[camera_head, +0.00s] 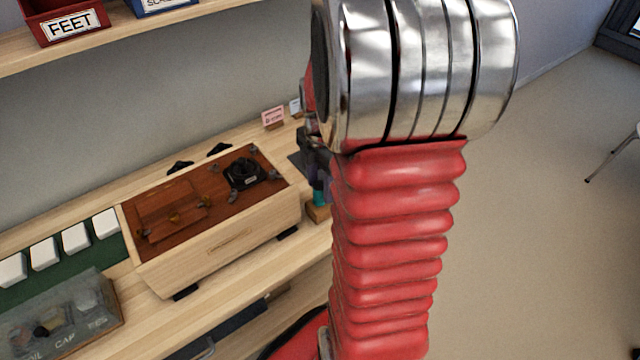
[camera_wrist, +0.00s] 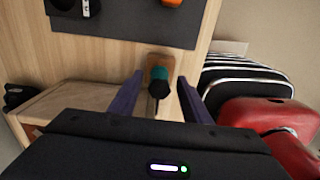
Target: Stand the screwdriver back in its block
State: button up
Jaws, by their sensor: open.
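The screwdriver shows a teal and black handle (camera_wrist: 160,76) in the wrist view, lying between my spread fingers, with no clear contact on either side. The wooden block (camera_wrist: 158,62) is right behind it. In the head view the teal handle (camera_head: 319,197) appears just above the block (camera_head: 318,213), close beside my red arm. The handle looks upright there, but I cannot tell how deep it sits in the block. My gripper (camera_wrist: 159,78) is open, one purple finger on each side of the handle. In the head view my arm hides most of the gripper.
A wooden case (camera_head: 225,240) with a brown top stands on the bench left of the block. A clear-lidded box (camera_head: 60,320) and several white blocks (camera_head: 75,237) are further left. A dark panel (camera_wrist: 125,22) is beyond the block. Small cards (camera_head: 273,116) stand at the back.

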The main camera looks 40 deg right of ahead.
jog(key=shift+r, duration=0.1)
notch_tip(320, 180, up, 14)
jog(key=shift+f, duration=0.25)
dwell(0.4)
dwell(0.6)
jog(key=s+a+r+m+t, duration=0.1)
jog(key=s+a+m+t, duration=0.1)
jog(key=a+m, duration=0.6)
jog(key=s+a+r+m+t, duration=0.1)
jog(key=s+a+m+t, duration=0.2)
jog(key=a, duration=1.2)
jog(key=s+m, duration=0.2)
jog(key=m, duration=0.3)
jog(key=shift+s+a+r+m+t, duration=0.3)
jog(key=shift+a+r+m, duration=0.05)
jog(key=shift+m, duration=0.05)
